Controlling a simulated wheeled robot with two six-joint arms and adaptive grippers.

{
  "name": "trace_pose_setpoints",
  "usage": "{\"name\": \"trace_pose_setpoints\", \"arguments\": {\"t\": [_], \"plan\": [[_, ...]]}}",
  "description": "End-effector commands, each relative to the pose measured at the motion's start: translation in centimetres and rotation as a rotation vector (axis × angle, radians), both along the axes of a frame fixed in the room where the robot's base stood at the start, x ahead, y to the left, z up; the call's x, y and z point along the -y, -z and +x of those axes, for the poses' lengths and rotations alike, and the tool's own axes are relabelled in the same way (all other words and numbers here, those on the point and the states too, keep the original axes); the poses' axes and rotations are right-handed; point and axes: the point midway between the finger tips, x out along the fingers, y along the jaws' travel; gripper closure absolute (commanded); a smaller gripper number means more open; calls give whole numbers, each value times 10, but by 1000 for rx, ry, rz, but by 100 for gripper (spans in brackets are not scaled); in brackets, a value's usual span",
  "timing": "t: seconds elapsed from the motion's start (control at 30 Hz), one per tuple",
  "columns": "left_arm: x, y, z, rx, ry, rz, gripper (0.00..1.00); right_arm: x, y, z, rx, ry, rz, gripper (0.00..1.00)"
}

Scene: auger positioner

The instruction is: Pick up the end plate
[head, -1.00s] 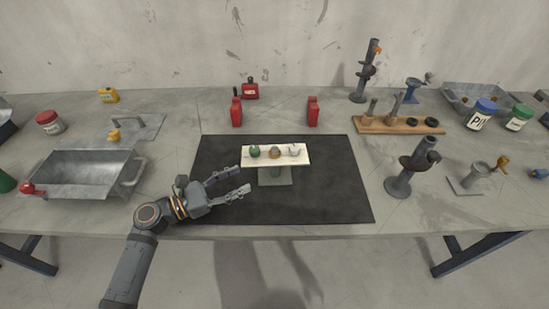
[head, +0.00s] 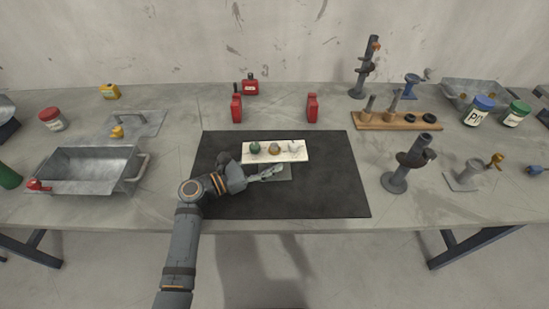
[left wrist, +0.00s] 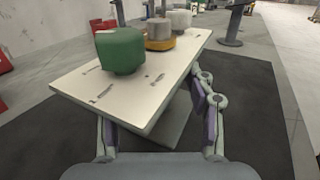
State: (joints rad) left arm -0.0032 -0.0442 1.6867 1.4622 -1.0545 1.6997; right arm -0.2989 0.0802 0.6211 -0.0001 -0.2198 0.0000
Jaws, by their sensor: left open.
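A white board (head: 292,158) on a stand, with several dark marks, bears three small pieces. They are a green knob-like piece (head: 256,148), a yellow and grey piece (head: 275,149) and a pale grey piece (head: 293,147). I cannot tell from the pictures which thing is the end plate. My left gripper (head: 266,174) is open and empty at the near side of the board, low by the stand. In the left wrist view its fingers are spread towards either side of the board (left wrist: 128,91), the left one partly hidden by it. My right gripper is not in view.
The stand is on a black mat (head: 330,195). A metal tray (head: 85,172) lies to the left. Red containers (head: 312,108) stand behind. A wooden rack (head: 400,121) and a dark upright device (head: 397,180) stand to the right. The mat's right part is clear.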

Motion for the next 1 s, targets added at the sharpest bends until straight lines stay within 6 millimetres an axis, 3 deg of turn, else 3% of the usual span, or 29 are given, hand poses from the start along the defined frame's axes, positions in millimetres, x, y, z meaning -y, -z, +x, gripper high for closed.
{"name": "trace_pose_setpoints", "arguments": {"t": [0.07,0.43,1.0], "plan": [[0,0,0,0,0,0,48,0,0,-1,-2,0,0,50],[-1,0,0,0,0,0,99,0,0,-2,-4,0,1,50],[0,-5,0,4,-1,-2,100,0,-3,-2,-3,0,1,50]]}}
